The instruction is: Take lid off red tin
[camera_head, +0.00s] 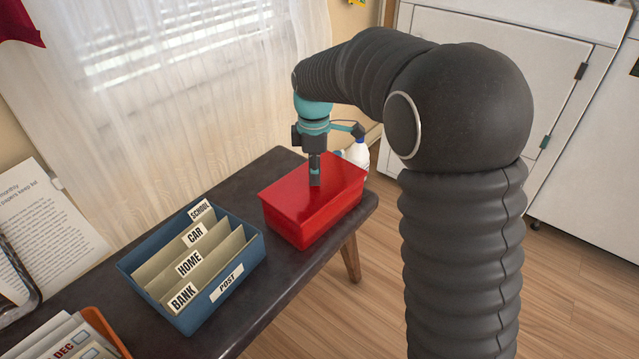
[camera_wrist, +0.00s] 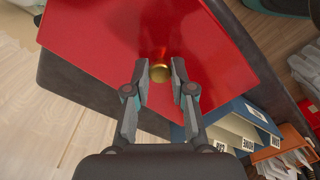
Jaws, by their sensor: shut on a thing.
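The red tin (camera_head: 312,218) is a rectangular box on the dark table, near its far right end. Its red lid (camera_head: 290,196) appears to sit on top of it; I cannot make out a gap between them. The lid also fills the upper middle of the wrist view (camera_wrist: 120,38), with a round brass knob (camera_wrist: 160,72) on it. My gripper (camera_head: 315,183) points straight down at the lid's middle. In the wrist view its two fingers (camera_wrist: 159,86) are on either side of the knob, shut on it.
A blue file box (camera_head: 205,310) with labelled dividers stands left of the tin on the dark table (camera_head: 290,290). An orange tray (camera_head: 103,328) with papers is at the lower left. A white bottle (camera_head: 357,153) stands behind the tin. A curtain (camera_head: 190,110) hangs behind the table.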

